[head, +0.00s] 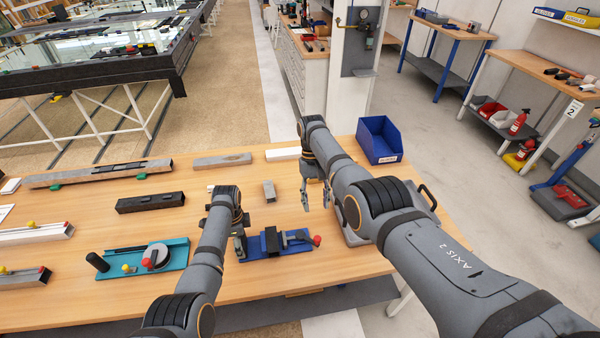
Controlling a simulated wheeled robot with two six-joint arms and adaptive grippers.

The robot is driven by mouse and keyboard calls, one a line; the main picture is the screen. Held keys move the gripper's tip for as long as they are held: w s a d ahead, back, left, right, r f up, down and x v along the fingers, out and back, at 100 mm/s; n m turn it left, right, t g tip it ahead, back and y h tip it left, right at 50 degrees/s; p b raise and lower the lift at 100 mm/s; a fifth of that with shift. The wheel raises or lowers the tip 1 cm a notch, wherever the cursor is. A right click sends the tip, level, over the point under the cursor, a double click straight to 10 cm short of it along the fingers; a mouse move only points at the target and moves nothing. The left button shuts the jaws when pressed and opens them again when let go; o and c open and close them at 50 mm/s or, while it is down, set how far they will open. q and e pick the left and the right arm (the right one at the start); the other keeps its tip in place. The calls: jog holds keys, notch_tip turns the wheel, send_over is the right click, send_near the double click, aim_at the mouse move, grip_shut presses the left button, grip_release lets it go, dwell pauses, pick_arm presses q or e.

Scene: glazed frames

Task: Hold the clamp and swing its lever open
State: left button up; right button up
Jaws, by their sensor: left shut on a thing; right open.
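The clamp (297,241) lies on the wooden table near its front edge, a blue base with a dark upright block. Its lever ends in a red knob (317,240) at the right end, low and close to the base. My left gripper (241,248) is shut on the left end of the clamp; its fingertips are small and partly hidden by my arm. My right gripper (317,198) is open and empty, fingers pointing down, behind and above the red knob and apart from it.
Metal profiles (150,202) and small blocks lie farther back. A blue bin (379,139) stands at the table's back right. Bare wood lies behind the clamp.

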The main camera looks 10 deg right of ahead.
pick_arm(q)
jog(key=shift+s+f, duration=0.1)
dwell(0.3)
jog(key=o, duration=1.5)
notch_tip(320, 180, up, 12)
jog(key=shift+r, duration=0.1)
